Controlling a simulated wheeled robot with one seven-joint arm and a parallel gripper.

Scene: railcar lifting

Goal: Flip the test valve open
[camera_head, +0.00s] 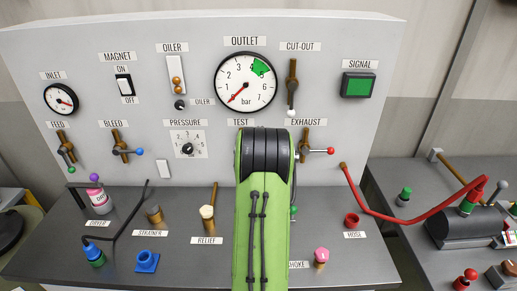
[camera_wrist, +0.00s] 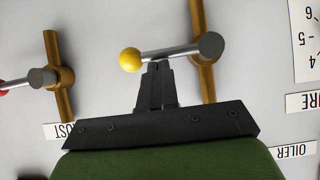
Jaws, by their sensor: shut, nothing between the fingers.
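The test valve shows in the wrist view, which is turned upside down. Its grey lever (camera_wrist: 175,52) runs sideways across a brown pipe (camera_wrist: 202,65) and ends in a yellow ball (camera_wrist: 131,60) toward the exhaust side. My gripper (camera_wrist: 157,68) is shut and empty. Its fingertips are at the lever, near the yellow ball; I cannot tell whether they touch. In the head view my green arm hides the test valve and my gripper; only the TEST label (camera_head: 240,122) shows above.
The exhaust valve (camera_head: 310,150), with a red ball, stands close right of my arm. The pressure dial (camera_head: 188,149) is on the left. The outlet gauge (camera_head: 245,83) reads low, outside its green zone. A relief knob (camera_head: 207,213) and pink choke knob (camera_head: 321,256) flank my arm.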

